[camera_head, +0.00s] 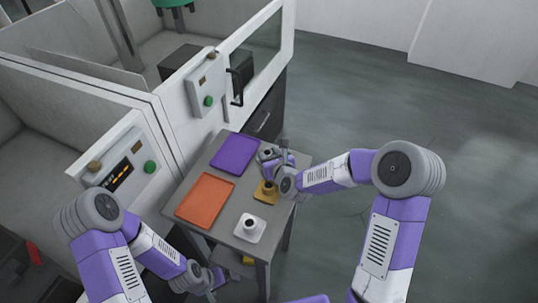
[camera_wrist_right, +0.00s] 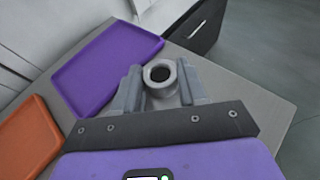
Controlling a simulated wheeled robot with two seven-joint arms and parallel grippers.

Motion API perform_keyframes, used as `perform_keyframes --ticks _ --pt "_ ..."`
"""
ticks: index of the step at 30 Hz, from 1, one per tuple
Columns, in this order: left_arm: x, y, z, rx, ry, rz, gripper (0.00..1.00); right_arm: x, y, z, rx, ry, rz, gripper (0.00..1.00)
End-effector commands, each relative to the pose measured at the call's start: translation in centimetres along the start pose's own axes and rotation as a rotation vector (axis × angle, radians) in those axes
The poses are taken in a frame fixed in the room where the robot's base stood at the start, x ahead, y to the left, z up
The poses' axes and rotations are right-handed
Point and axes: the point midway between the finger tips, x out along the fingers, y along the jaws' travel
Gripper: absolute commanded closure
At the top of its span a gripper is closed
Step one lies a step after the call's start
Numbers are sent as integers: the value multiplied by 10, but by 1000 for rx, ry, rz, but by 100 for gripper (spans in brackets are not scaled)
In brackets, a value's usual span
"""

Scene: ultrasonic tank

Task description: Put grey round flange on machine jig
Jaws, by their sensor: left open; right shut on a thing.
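The grey round flange (camera_wrist_right: 160,76), with a dark round hole in its raised collar, sits between the fingers of my right gripper (camera_wrist_right: 160,92) in the right wrist view. My right gripper (camera_head: 272,157) is shut on it, over the far right part of the table by the purple tray. In the head view the flange is small and partly hidden by the gripper. My left gripper (camera_head: 212,284) is open, low at the table's near left side. I cannot clearly make out the machine jig in either view.
A purple tray (camera_head: 234,153) and an orange tray (camera_head: 205,200) lie on the grey table (camera_head: 218,229). White machines with control panels (camera_head: 207,85) border the table's left and far sides. Open floor lies right.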

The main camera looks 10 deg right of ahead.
Motion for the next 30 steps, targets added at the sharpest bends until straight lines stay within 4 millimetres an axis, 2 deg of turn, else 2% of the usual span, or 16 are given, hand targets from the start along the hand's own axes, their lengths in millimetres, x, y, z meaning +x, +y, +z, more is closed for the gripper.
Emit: perform_keyframes --ticks 3,4,9,21,26,30 --pt "5 -2 0 0 0 0 9 2 0 -3 0 -2 0 96" --pt "4 -2 0 0 0 0 9 1 0 -3 0 0 0 55" --pt "4 -1 0 0 0 0 9 1 0 -2 0 0 0 33" --pt "-3 1 0 0 0 0 9 -2 0 2 0 1 0 33" --pt "-5 2 0 0 0 0 9 -30 -1 1 1 2 -2 33" --pt "-9 3 0 0 0 0 9 -64 -1 2 -1 1 -3 33"
